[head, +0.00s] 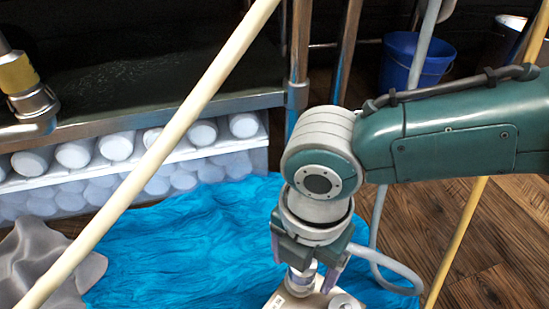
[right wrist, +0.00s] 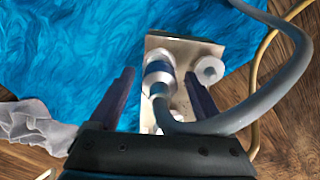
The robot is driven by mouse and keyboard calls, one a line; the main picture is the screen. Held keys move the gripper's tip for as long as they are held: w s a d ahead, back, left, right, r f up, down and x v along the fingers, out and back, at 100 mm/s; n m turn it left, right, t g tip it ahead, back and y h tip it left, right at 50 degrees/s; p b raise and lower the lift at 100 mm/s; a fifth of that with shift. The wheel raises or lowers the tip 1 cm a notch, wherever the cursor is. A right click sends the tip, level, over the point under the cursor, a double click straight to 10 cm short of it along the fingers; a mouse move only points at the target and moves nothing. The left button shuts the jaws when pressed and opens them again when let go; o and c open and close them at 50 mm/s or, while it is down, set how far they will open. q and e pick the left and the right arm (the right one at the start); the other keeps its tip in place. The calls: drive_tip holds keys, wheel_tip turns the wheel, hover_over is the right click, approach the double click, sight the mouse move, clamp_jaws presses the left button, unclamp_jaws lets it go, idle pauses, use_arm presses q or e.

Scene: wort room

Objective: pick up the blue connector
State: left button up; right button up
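The blue connector (right wrist: 158,72) is a silver fitting with a blue band, on a pale metal plate (right wrist: 180,43). A grey hose (right wrist: 290,70) runs to it and curves away to the right. My right gripper (right wrist: 160,76) is open, with one dark finger on each side of the connector and visible gaps between. In the head view my right gripper (head: 306,262) points down over the plate (head: 322,299), and the connector (head: 300,278) shows partly between the fingers. Its lower part is cut off by the picture edge. My left gripper is not in view.
A blue cloth (head: 190,245) covers the floor below. A pale pole (head: 150,160) crosses the left side diagonally. A grey crumpled cloth (head: 45,265) lies at the lower left. A blue bucket (head: 400,65) stands behind my right arm. A white fitting (right wrist: 209,69) sits beside the connector.

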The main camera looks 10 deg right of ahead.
clamp_jaws()
idle(0.4)
drive_tip(key=shift+r, duration=0.1)
wheel_tip(320, 180, up, 20)
drive_tip(key=p, duration=1.6)
drive_tip(key=shift+r+p, duration=2.2)
drive_tip(key=shift+p, duration=0.3)
